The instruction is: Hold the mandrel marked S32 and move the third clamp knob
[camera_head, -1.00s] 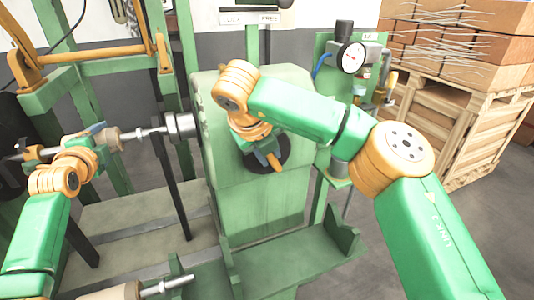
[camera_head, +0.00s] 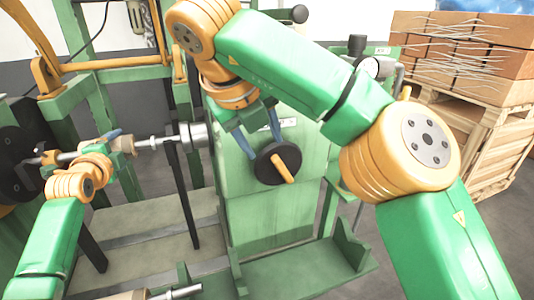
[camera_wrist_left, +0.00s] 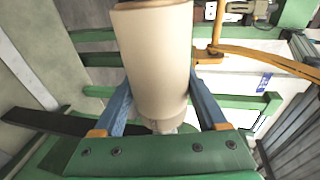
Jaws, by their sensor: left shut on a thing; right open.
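A cream mandrel (camera_head: 124,145) lies along a horizontal metal shaft at the left of the head view. My left gripper (camera_head: 112,142) is shut on it; the left wrist view shows the cream cylinder (camera_wrist_left: 158,65) between the two blue fingers (camera_wrist_left: 160,105). No S32 mark is readable. A black round disc (camera_head: 268,172) with an orange handle (camera_head: 283,167) is on the front of the green machine housing. My right gripper (camera_head: 264,145) is open, with its blue fingers at the upper edge of the disc. I cannot tell which part is the third clamp knob.
A metal chuck (camera_head: 194,136) holds the shaft's right end against the green housing (camera_head: 262,215). A green tray (camera_head: 300,268) juts out below. Another cream piece with a metal shaft (camera_head: 180,291) lies at the bottom left. A wooden crate (camera_head: 490,150) with cartons stands at the right.

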